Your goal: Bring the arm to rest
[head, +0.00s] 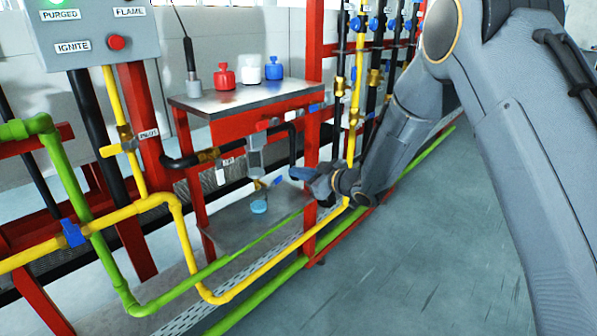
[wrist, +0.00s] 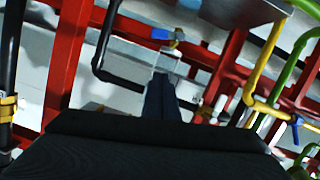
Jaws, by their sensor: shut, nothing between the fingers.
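My arm (head: 405,135) reaches in from the right in the head view and bends down toward the red stand. My gripper (head: 300,174) is at its end, in front of the stand's right red post, close to the pipes. In the wrist view the gripper fingers (wrist: 161,82) lie together, shut with nothing between them. They point toward a clear cylinder under a blue-handled valve (wrist: 168,35). I cannot tell whether the gripper touches anything.
The red stand (head: 250,103) carries a red, a white and a blue bottle. A yellow pipe (head: 262,273) and a green pipe run low along the front. A control box (head: 92,30) is at upper left. The floor (head: 420,260) at right is clear.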

